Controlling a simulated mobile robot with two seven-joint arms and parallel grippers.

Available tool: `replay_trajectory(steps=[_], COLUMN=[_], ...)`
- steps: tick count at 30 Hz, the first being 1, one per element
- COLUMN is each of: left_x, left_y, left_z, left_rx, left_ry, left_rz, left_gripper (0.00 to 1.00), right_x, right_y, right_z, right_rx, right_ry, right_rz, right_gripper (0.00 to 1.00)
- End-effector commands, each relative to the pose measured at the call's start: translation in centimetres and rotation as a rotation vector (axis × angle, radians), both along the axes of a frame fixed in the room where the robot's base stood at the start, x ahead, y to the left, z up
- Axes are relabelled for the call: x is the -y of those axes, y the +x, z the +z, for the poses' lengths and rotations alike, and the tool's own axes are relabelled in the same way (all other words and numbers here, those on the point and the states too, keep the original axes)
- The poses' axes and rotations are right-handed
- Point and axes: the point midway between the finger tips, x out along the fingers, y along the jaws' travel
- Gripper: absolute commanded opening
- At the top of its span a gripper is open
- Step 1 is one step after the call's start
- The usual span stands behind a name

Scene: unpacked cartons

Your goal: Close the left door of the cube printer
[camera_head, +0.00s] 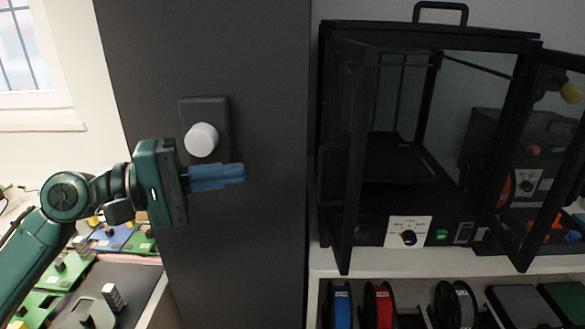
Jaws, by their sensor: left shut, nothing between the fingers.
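The black cube printer (430,32) stands on a white shelf at the right of the head view. Its left door (346,150) is a dark framed glass panel, swung open toward me. Its right door (540,150) is also open, swung out to the right. Through the opening I see the dark print bed (400,158). My left gripper (240,174) has blue fingers, shut with nothing between them, pointing right. It is in front of the dark grey panel, left of the left door and apart from it. My right gripper is not in view.
A white round knob (201,139) on a dark plate is on the grey panel (215,60), just behind my left gripper. Filament spools (385,306) sit below the printer shelf (380,262). Circuit boards (110,237) lie at the lower left. A window (22,50) is at the far left.

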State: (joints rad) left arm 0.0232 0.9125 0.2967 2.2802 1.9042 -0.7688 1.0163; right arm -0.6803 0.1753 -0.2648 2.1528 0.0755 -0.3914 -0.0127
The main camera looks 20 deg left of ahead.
Motion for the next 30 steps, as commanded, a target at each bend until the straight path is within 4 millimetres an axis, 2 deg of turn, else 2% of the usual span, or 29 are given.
replay_trajectory(steps=[11,14,18,24,30], left_x=[4.8,6.5,8.0,8.8,8.8], left_y=[3.4,3.1,2.9,2.7,2.7], left_z=[0.4,0.4,0.2,0.0,-0.1], left_rx=[0.003,0.001,0.001,0.001,0.001], left_ry=[-0.002,0.000,-0.001,0.000,0.001], left_rz=[-0.001,-0.003,0.000,0.001,0.001], left_gripper=[0.00,0.00,0.00,0.00,0.00], right_x=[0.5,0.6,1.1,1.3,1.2], right_y=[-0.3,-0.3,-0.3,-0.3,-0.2], right_z=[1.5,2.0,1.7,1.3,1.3], right_rx=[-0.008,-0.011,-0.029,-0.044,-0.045], right_ry=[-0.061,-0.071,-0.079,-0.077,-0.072], right_rz=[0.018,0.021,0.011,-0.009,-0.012], right_gripper=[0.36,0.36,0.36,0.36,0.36])
